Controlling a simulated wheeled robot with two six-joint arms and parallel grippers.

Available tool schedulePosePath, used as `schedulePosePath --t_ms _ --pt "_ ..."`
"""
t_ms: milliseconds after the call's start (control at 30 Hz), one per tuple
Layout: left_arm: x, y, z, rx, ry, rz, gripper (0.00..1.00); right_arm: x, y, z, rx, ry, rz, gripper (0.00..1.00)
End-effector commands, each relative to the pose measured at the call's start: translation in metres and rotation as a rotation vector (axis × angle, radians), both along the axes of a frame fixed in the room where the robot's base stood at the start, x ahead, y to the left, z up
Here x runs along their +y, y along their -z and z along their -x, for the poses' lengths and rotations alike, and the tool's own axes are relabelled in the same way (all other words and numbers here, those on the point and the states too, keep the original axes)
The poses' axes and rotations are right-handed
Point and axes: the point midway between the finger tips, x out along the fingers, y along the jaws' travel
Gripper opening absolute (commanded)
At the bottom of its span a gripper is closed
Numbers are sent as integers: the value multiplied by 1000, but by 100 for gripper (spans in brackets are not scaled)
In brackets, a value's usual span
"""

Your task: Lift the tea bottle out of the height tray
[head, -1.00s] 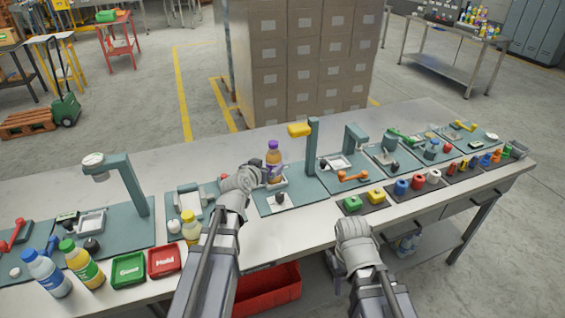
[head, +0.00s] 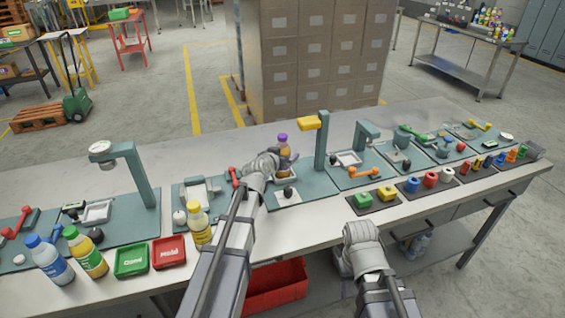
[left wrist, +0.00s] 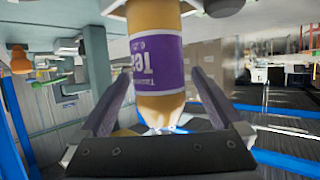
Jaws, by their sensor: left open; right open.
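The tea bottle (head: 283,152), amber with a purple cap and purple label, stands upright in the small light height tray (head: 290,177) on a teal board. My left gripper (head: 273,163) is level with the bottle on its left side in the head view and hides part of it. In the left wrist view the bottle (left wrist: 157,60) appears upside down between the two fingers, which stand apart with gaps on both sides. My right gripper (head: 361,233) is open, with no object seen in it, over the table's front edge; its fingertips are hard to make out.
A yellow-capped bottle (head: 200,226) stands left of my left forearm. Green (head: 131,260) and red (head: 169,252) trays lie at the front left. A red crate (head: 276,287) sits below the table.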

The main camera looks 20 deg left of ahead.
Motion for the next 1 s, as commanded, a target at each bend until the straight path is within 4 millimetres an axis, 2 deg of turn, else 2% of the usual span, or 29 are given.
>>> schedulePosePath --t_ms 100,1000 --pt "0 -1 1 0 0 0 100 0 -1 0 0 0 0 50" --pt "0 -1 1 0 0 0 0 0 -1 0 0 0 0 50"
